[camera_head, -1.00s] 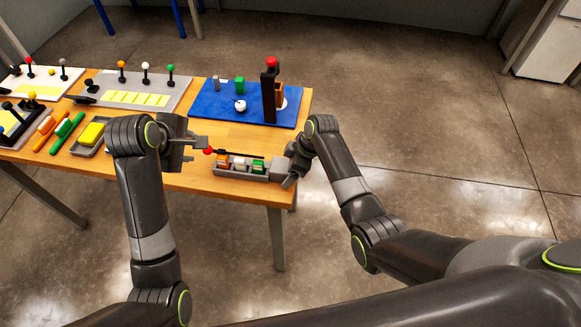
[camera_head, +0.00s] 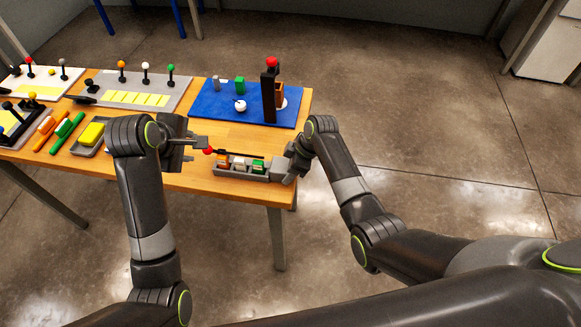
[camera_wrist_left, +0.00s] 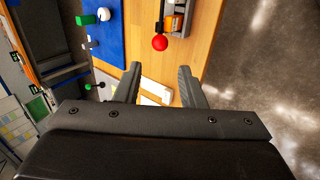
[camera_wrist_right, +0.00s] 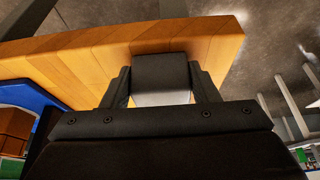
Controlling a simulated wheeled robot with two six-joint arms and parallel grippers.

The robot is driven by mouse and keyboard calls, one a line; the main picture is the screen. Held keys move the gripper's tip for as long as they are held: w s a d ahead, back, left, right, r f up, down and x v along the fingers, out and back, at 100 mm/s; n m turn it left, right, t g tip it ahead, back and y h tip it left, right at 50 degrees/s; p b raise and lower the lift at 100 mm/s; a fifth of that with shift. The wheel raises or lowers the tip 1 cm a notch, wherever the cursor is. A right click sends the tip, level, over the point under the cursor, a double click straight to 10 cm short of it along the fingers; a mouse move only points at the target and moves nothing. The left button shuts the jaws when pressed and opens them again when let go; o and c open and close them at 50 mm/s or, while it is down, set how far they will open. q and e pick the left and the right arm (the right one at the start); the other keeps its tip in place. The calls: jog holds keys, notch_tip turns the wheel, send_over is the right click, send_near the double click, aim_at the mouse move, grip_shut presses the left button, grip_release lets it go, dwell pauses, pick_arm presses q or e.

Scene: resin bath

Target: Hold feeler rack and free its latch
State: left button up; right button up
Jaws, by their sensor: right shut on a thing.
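The feeler rack (camera_head: 228,174) is a grey tray near the table's front edge, holding orange, white and green blocks. A dark bar with a red ball knob (camera_head: 208,151) runs along its back; the knob also shows in the left wrist view (camera_wrist_left: 160,43). My right gripper (camera_head: 284,168) is shut on the rack's right end, a dark grey block (camera_wrist_right: 162,72) between its fingers in the right wrist view. My left gripper (camera_wrist_left: 160,70) is open and empty, its fingertips close to the knob, which appears just beyond them.
Behind the rack lies a blue board (camera_head: 212,104) with a dark red-topped post (camera_head: 269,92). Left of my left arm are a small tray with a yellow block (camera_head: 92,134), green and orange pens, and lever panels (camera_head: 140,90). Bare wood lies between rack and blue board.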

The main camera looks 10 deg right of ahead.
pick_arm(q)
grip_shut()
notch_tip(320, 180, down, 7)
jog(key=s+a+n+h, duration=0.1)
jog(key=s+n+h, duration=0.1)
jog(key=h, duration=0.3)
jog(key=s+a+f+n+t+h, duration=0.2)
jog(key=s+a+n+t, duration=0.2)
jog(key=a+n, duration=0.5)
jog(key=shift+s+f+t, duration=0.2)
jog(key=shift+t, duration=0.2)
